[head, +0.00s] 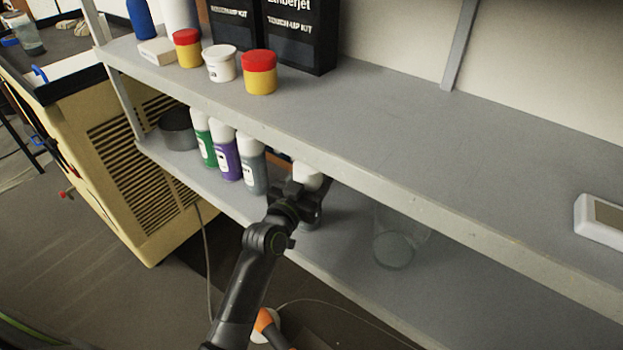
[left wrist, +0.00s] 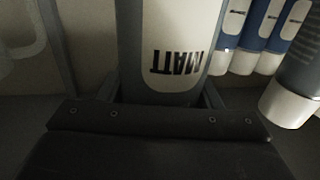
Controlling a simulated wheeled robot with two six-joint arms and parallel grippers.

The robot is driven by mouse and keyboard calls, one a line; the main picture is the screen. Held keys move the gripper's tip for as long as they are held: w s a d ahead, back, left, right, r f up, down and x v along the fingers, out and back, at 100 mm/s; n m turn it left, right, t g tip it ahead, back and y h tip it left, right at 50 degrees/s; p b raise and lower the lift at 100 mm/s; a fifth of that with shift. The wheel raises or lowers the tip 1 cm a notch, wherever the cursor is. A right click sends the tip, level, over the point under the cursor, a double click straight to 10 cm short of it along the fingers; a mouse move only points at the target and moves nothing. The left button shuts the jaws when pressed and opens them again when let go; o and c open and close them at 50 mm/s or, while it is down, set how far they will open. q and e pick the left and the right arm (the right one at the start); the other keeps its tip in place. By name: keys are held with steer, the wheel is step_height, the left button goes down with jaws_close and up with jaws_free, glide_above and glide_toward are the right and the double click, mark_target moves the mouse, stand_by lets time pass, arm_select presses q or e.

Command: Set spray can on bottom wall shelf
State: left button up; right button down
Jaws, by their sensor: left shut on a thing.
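My left gripper (head: 303,192) is shut on a spray can with a white cap (head: 308,178). In the left wrist view the can (left wrist: 180,45) fills the middle, grey with a white label reading MATT, between the fingers. The can is roughly upright, over the bottom wall shelf (head: 345,255) and under the upper shelf's front edge. The gripper hides most of it in the head view, so I cannot tell whether its base touches the shelf. My right gripper is not in view.
Green, purple and grey bottles (head: 227,158) with white caps stand just left of the held can. A dark round tin (head: 178,130) is further left. A clear jar (head: 395,250) stands to the right. The upper shelf (head: 420,125) overhangs, carrying yellow pots with red lids (head: 260,75).

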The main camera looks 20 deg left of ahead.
arm_select(q)
steer(key=shift+r, duration=0.15)
steer(key=o, duration=1.3)
steer(key=shift+f, duration=0.2)
steer(key=s+a+b, duration=0.2)
steer(key=s, duration=1)
steer(key=shift+b, duration=0.35)
